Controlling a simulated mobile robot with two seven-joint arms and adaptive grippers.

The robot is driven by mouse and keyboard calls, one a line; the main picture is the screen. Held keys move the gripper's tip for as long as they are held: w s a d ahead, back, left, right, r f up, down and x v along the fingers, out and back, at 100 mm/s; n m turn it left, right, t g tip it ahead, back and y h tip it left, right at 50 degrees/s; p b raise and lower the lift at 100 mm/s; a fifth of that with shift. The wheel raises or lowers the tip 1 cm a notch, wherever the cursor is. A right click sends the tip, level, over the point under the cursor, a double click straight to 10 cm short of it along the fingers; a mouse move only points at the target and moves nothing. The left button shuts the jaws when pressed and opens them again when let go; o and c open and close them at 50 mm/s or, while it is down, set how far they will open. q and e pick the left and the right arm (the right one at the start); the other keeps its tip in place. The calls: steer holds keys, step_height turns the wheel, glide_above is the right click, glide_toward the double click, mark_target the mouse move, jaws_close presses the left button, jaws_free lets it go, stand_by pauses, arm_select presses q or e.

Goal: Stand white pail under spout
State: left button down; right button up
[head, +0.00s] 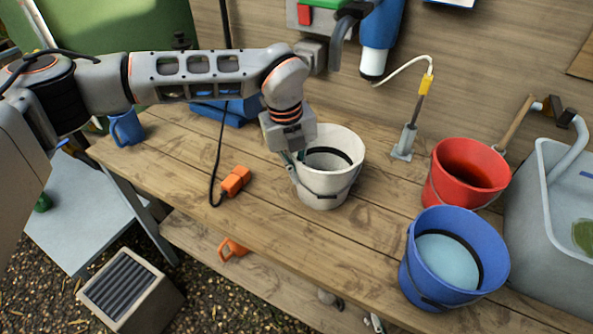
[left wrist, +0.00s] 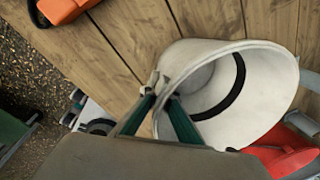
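The white pail (head: 323,190) stands upright on the wooden bench, with a dark band inside and a wire handle; I cannot tell whether its base touches the wood. My left gripper (head: 295,158) comes from above at its left rim. In the left wrist view the teal fingers (left wrist: 163,100) are close together, one inside and one outside the wall of the white pail (left wrist: 255,85), and look shut on the rim. A grey bent pipe (head: 340,45) on the wall and a grey pipe (head: 575,145) above the basin both look like spouts. My right gripper is out of view.
A red pail (head: 466,172) and a blue pail (head: 453,260) stand to the right, before a grey basin (head: 550,240). A metal stand with a yellow-topped probe (head: 405,140) is behind. Bare bench lies between the pails.

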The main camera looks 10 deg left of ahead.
mark_target(294, 154)
arm_select(q)
steer(key=c, duration=2.2)
jaws_free()
steer(key=shift+f, duration=0.1)
steer(key=shift+s+a+r, duration=0.1)
steer(key=shift+a+r, duration=0.05)
steer(key=shift+r, duration=1.1)
steer(key=shift+s+a+r, duration=0.1)
steer(key=shift+a+r, duration=0.05)
steer(key=shift+r, duration=1.1)
steer(key=shift+a+r, duration=0.15)
steer(key=shift+r, duration=1.1)
